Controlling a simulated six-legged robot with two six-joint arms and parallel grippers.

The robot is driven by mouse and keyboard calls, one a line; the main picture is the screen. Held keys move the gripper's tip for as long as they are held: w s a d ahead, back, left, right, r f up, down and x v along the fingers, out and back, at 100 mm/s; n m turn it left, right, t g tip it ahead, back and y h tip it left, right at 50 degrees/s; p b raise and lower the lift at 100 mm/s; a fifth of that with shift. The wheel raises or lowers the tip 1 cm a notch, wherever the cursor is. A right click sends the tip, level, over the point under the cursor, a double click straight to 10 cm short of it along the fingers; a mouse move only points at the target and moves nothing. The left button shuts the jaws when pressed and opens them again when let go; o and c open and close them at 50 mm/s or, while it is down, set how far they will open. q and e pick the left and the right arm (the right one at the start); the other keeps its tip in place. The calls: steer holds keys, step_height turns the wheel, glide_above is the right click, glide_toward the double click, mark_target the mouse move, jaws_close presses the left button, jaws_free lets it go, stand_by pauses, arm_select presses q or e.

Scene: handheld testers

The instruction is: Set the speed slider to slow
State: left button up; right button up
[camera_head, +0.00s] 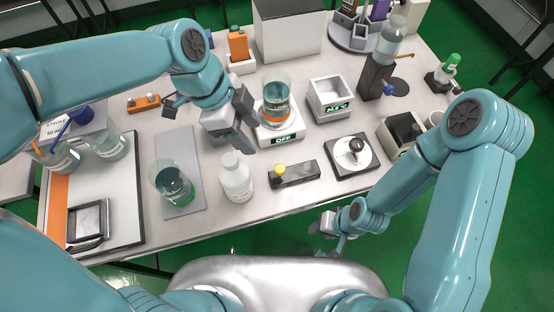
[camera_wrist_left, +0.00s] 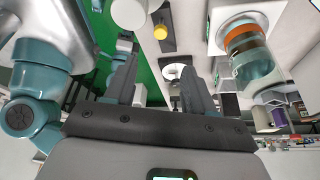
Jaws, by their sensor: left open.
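The speed slider is a dark bar (camera_head: 300,174) near the front edge of the table, with a yellow knob (camera_head: 280,170) close to its left end. Its markings are too small to read. The knob also shows in the left wrist view (camera_wrist_left: 160,32), beyond my fingers. My left gripper (camera_head: 244,125) is open and empty, above the table, behind and left of the slider and apart from it. Its two fingers show in the left wrist view (camera_wrist_left: 160,85). My right gripper (camera_head: 332,228) is off the front edge of the table; its jaws are too small to judge.
A white bottle (camera_head: 236,180) stands just left of the slider. A beaker (camera_head: 276,98) on a white hotplate (camera_head: 281,134) stands behind it. A black-framed dial plate (camera_head: 352,156) is to the right. Another beaker (camera_head: 172,184) stands further left.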

mark_target(278, 167)
arm_select(q)
steer(key=x, duration=1.4)
steer(key=shift+d+f, duration=0.1)
steer(key=shift+f, duration=0.1)
steer(key=shift+w, duration=0.1)
steer(key=shift+f, duration=0.1)
